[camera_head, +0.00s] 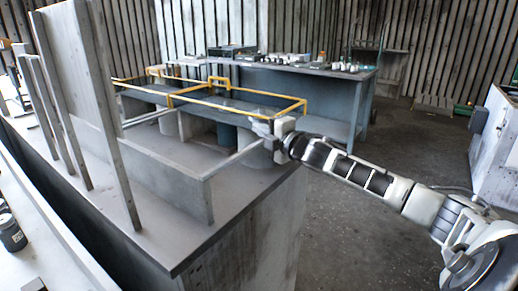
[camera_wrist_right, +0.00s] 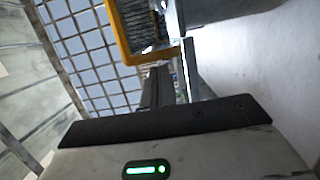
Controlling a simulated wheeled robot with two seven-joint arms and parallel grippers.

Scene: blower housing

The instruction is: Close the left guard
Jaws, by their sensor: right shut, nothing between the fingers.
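Yellow-edged guard frames lie roughly level over the open top of the grey housing (camera_head: 240,220). One yellow frame (camera_head: 140,88) is on the left and farther back. Another yellow frame (camera_head: 270,93) is on the right, with a small yellow handle (camera_head: 220,79) between them. I cannot tell for sure which is the left guard. My right gripper (camera_head: 262,129) is shut and empty at the right frame's near corner; contact is unclear. In the wrist view its dark fingers (camera_wrist_right: 160,88) are together below a yellow bar (camera_wrist_right: 121,42). My left gripper is not in view.
Tall grey panels (camera_head: 85,90) stand on the housing's left. A blue-grey workbench (camera_head: 340,95) with small items stands behind. A dark jar (camera_head: 10,232) is at the lower left. The floor to the right is mostly open.

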